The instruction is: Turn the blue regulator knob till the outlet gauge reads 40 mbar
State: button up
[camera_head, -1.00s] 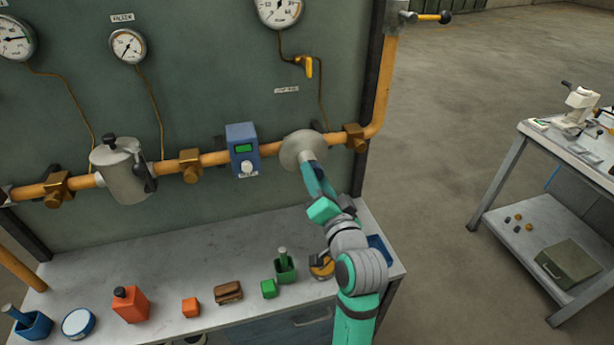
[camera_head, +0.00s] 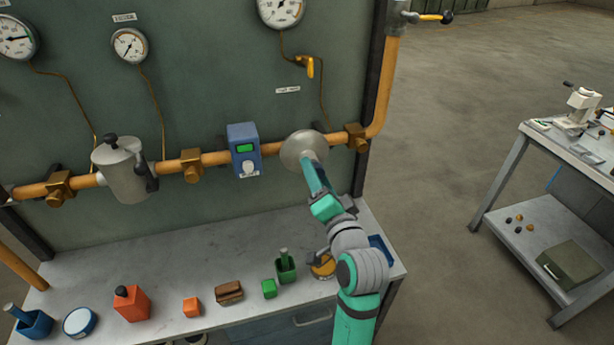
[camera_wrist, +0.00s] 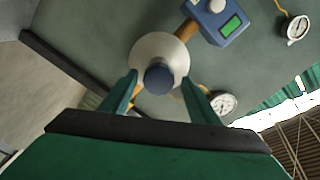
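The round grey regulator body (camera_head: 299,148) sits on the orange pipe in the head view. Its blue knob (camera_wrist: 159,78) faces me in the wrist view, in front of the pale regulator body (camera_wrist: 160,52). My gripper (camera_wrist: 160,84) is open, with one green finger on each side of the knob and a visible gap to each. In the head view my gripper (camera_head: 313,172) is in front of the regulator and hides most of the knob. A white gauge (camera_head: 281,10) is above the regulator, cut off by the top edge; its reading is too small to tell.
A blue box with a green display (camera_head: 244,150) is on the pipe left of the regulator. A grey canister (camera_head: 124,172) and two gauges, one of them (camera_head: 129,46), are further left. The workbench (camera_head: 190,260) below carries several small objects.

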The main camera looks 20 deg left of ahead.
jog(key=shift+f, duration=0.1)
jog(key=v, duration=1)
jog(key=shift+s+d, duration=0.3)
jog(key=s+d+f+m+h, duration=0.1)
jog(key=s+d+f+h, duration=0.2)
jog(key=f, duration=0.4)
jog(key=s+d+f+m+t+h, duration=0.1)
jog(key=s+f+h, duration=0.1)
jog(key=s+f, duration=0.35)
jog(key=s+d+f+m+h, duration=0.1)
jog(key=s+d+f+h, duration=0.15)
jog(key=f, duration=0.55)
jog(key=s+d+f+n+h, duration=0.1)
jog(key=s+f+n, duration=0.1)
jog(key=s, duration=0.9)
jog(key=s+d+f+n+h, duration=0.1)
jog(key=s+n, duration=0.4)
jog(key=s, duration=0.7)
jog(key=shift+d+f+g, duration=0.3)
jog(key=shift+d+f, duration=0.15)
jog(key=shift+f, duration=0.9)
